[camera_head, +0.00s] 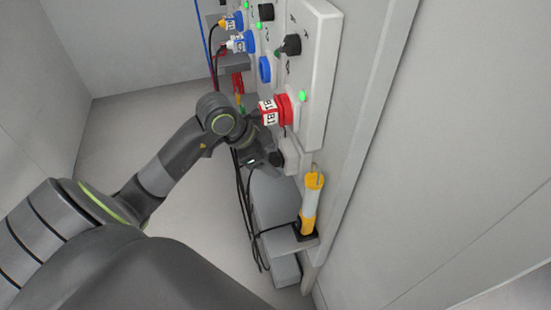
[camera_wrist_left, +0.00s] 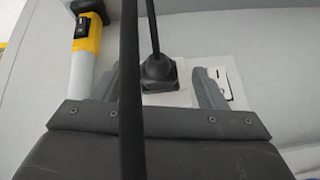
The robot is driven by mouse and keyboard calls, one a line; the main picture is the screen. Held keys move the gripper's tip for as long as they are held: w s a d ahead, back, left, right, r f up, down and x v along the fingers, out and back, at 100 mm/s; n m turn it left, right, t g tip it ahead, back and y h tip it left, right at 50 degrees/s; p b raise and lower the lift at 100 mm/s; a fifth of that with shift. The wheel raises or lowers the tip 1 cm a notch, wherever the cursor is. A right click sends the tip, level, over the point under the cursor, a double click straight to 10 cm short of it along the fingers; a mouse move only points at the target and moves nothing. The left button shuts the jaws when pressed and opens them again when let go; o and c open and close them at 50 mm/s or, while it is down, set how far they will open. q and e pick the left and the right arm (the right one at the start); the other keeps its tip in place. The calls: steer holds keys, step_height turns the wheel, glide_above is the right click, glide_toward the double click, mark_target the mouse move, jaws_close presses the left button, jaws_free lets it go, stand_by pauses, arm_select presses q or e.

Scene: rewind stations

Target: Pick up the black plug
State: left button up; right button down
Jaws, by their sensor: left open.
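The black plug (camera_wrist_left: 158,73) sits against a white socket plate (camera_wrist_left: 182,96) in the left wrist view, with its cable running from it. My left gripper (camera_wrist_left: 160,90) is open, with one finger on each side of the plug. I see gaps between the plug and both fingers. In the head view my left gripper (camera_head: 268,159) is at the white socket box (camera_head: 293,156) low on the panel, and it hides most of the plug there. My right gripper is in neither view.
A yellow and white handheld tool (camera_head: 311,204) stands just right of the gripper, and it shows in the left wrist view (camera_wrist_left: 84,50). A red plug (camera_head: 275,110) is above. A dark cable (camera_wrist_left: 131,90) crosses close before the wrist camera. Grey boxes (camera_head: 274,200) are below.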

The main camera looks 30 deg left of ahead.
arm_select(q)
steer(key=c, duration=1.1)
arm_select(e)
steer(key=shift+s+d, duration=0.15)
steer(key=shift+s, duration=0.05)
arm_select(q)
steer(key=shift+r, duration=0.1)
